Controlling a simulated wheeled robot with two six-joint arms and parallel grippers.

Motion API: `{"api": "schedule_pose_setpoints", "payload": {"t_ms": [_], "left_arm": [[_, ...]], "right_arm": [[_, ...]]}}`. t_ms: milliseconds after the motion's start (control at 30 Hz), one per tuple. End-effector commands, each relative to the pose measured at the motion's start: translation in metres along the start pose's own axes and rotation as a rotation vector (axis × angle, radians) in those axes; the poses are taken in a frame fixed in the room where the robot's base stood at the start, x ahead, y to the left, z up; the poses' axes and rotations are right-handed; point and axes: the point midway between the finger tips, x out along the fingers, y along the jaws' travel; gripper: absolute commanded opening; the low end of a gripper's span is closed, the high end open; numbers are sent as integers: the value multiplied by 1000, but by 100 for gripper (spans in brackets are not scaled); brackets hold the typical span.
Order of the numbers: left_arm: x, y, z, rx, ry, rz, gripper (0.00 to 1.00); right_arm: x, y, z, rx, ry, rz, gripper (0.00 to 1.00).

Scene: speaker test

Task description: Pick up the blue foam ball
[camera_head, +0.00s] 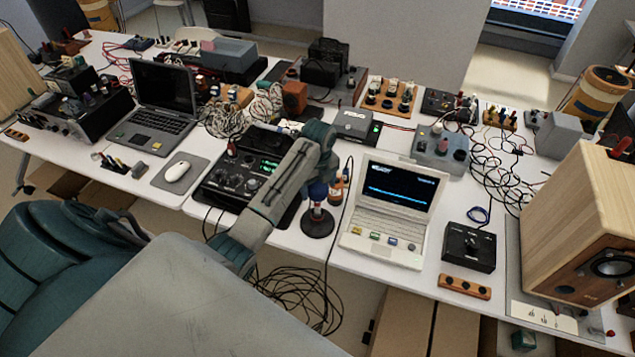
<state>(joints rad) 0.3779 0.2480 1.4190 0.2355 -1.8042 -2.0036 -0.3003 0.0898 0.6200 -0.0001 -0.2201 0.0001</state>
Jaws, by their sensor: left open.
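A small blue rounded thing, which looks like the blue foam ball (317,189), shows just below my left wrist. It sits above a dark stand with a round base (317,224) on the white table, between the black mixer-like unit and the white laptop. My left arm reaches in from the lower left, bends at the top and points down there. My left gripper (327,187) is open, right at the blue thing. It is too small to tell whether the fingers touch it or are around it. My right gripper is not in view.
The white laptop (390,213) stands close on the right, and the black unit with green displays (241,178) close on the left. Loose cables (300,295) hang below the front edge. A large wooden speaker (580,225) stands at the far right. Free room is narrow.

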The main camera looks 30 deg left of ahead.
Motion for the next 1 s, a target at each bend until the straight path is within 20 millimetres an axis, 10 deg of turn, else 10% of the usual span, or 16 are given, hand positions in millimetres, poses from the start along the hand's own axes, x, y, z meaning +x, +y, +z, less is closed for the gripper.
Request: {"api": "schedule_pose_setpoints", "payload": {"t_ms": [367,600,1000], "left_arm": [[14,0,0,1,0,0,74],[14,0,0,1,0,0,33],[9,-1,0,0,-2,-2,32]], "right_arm": [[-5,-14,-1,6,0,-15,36],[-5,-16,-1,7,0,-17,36],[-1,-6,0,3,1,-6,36]]}}
